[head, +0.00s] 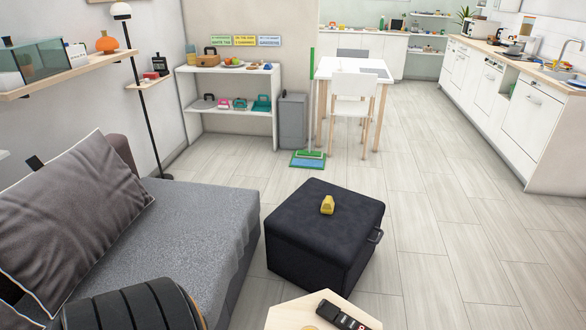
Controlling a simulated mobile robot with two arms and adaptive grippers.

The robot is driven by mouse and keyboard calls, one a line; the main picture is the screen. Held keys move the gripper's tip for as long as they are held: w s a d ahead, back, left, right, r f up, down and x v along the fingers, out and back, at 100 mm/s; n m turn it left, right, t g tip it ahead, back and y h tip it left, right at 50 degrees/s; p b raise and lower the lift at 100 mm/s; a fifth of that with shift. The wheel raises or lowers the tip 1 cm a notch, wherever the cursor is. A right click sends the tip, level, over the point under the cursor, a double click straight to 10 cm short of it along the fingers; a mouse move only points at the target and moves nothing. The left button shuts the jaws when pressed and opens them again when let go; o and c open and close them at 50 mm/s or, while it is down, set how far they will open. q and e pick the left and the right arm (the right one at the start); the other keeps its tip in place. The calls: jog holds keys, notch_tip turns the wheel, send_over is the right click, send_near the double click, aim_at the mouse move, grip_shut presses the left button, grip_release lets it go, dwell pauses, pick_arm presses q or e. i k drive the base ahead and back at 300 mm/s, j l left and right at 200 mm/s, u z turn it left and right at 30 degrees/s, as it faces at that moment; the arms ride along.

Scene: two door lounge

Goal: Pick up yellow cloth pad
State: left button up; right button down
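A small yellow object (327,205), which looks like the yellow cloth pad, lies on top of a dark cube ottoman (308,222) in the middle of the head view. It sits near the centre of the ottoman's top, with nothing touching it. Its top looks uneven or folded, but it is too small to make out in detail.
A grey sofa (207,225) with a dark cushion (70,220) stands left of the ottoman. A wooden table (290,316) with a black remote (343,316) is in front. Floor (440,250) to the right is clear.

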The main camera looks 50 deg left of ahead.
aim_at(327, 206)
jog(key=u, duration=1.4)
jog(key=z, duration=0.8)
jog(key=i+l+z, duration=0.15)
jog(key=l, duration=0.3)
jog(key=i+l+z, duration=0.2)
jog(key=l, duration=0.25)
jog(key=i+l+z, duration=0.15)
jog(key=l, duration=0.25)
jog(key=i+l+z, duration=0.15)
jog(key=l, duration=0.25)
jog(key=i+l+u, duration=0.2)
jog(key=i, duration=0.2)
jog(key=i+u, duration=0.2)
jog(key=i, duration=0.25)
jog(key=i+l+u, duration=0.25)
jog(key=i, duration=0.15)
jog(key=i+j+u, duration=0.15)
jog(key=i+u, duration=0.45)
jog(key=u, duration=0.25)
jog(key=i+u, duration=0.4)
jog(key=i+l+u, duration=0.2)
jog(key=u, duration=0.25)
jog(key=i+l+u, duration=0.25)
jog(key=u, duration=0.15)
